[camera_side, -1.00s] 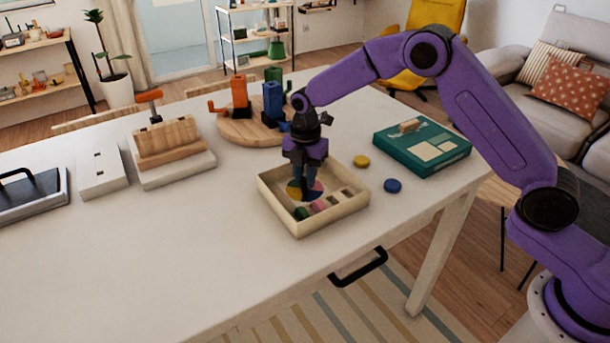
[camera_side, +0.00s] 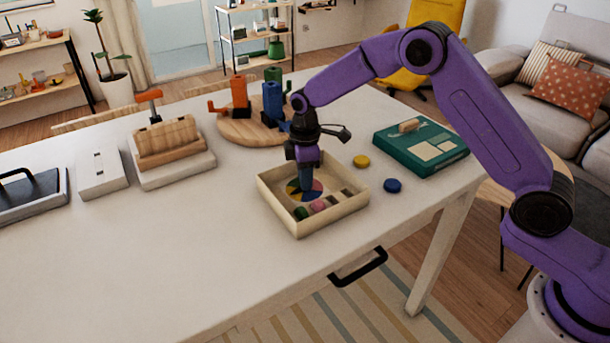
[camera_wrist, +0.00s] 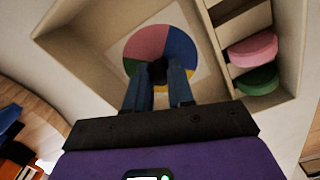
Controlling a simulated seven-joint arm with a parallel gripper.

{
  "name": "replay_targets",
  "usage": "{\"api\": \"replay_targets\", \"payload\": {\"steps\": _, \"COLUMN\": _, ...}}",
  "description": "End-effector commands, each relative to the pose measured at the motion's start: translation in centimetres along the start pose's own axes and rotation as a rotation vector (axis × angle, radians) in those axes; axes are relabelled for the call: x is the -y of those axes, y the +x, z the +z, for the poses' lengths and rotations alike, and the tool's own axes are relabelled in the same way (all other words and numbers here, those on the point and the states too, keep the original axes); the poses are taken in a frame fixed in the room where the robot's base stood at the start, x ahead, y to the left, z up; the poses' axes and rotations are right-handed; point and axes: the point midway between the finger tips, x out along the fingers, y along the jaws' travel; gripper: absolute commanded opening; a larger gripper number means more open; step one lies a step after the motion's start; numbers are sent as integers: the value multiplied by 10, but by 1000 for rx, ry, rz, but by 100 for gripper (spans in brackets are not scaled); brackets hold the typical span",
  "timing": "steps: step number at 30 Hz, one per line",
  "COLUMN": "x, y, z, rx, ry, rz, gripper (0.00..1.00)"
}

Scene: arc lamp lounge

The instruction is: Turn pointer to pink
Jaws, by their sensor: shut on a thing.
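A colour disc (camera_side: 315,188) with pink, blue, yellow and green sectors lies in a shallow cream box (camera_side: 278,218). In the wrist view the disc's pink sector (camera_wrist: 146,42) is at the upper left and its blue sector (camera_wrist: 180,45) at the upper right. My gripper (camera_side: 305,188) points down over the disc's middle. In the wrist view my gripper (camera_wrist: 158,82) is shut on a dark knob (camera_wrist: 157,72) at the disc's centre. The fingers cover part of the disc. I cannot tell which sector the pointer marks.
A pink token (camera_wrist: 252,50) and a green token (camera_wrist: 257,80) sit in slots along one side of the box. Yellow (camera_side: 361,161) and blue (camera_side: 392,186) discs lie on the table, near a teal box (camera_side: 420,150). The table's front left is clear.

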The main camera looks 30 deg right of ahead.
Motion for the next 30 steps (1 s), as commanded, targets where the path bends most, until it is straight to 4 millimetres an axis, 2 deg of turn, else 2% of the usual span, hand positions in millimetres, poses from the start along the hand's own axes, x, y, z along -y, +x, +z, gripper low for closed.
{"api": "replay_targets", "payload": {"steps": 30, "x": 1, "y": 0, "z": -1, "rx": 5, "ry": 965, "rz": 0, "gripper": 0}}
